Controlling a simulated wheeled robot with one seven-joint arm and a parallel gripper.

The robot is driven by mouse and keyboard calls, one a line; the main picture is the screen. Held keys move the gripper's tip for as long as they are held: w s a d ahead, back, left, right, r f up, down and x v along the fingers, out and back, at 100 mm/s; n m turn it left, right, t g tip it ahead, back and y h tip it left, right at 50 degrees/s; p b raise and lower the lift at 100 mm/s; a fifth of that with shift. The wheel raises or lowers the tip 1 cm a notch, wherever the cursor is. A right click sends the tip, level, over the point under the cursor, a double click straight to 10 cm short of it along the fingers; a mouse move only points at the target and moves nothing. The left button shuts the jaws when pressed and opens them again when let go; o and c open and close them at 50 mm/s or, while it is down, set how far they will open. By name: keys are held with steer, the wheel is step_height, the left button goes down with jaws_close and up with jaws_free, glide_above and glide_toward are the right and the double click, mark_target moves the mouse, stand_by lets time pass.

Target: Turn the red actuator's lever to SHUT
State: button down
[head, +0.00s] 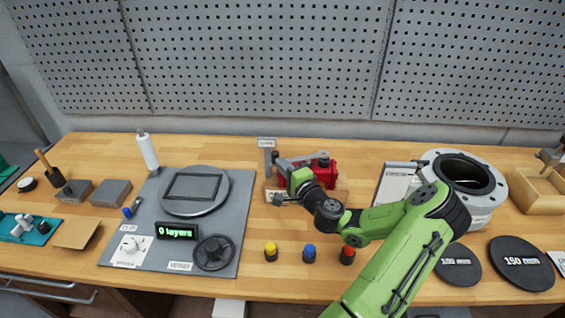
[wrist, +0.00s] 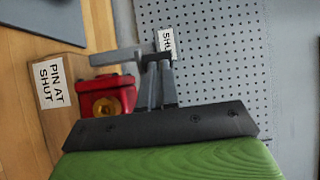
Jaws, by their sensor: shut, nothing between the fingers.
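The red actuator (head: 328,172) sits on a wooden base behind my gripper in the head view, partly hidden by it. In the wrist view the red actuator (wrist: 107,97) shows a brass-coloured round fitting on its near face. A grey lever (wrist: 117,57) lies across above its body, its right end by my fingertips. My gripper (wrist: 159,64) is shut with nothing between its grey fingers. Its tips overlap the lever's end in the picture; I cannot tell whether they touch. A sign (wrist: 166,41) beginning "SHU" stands beyond the fingertips.
A grey mat (head: 245,190) with a round plate and a black handwheel lies to the left. Yellow, blue and red knobs (head: 309,254) stand in front. A flanged cylinder (head: 437,165) stands to the right. A pegboard (head: 260,60) rises behind.

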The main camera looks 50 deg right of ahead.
steer(key=shift+w+d, duration=0.15)
steer(key=shift+w, duration=0.15)
steer(key=x, duration=0.3)
steer(key=shift+w, duration=0.2)
steer(key=shift+r, duration=0.1)
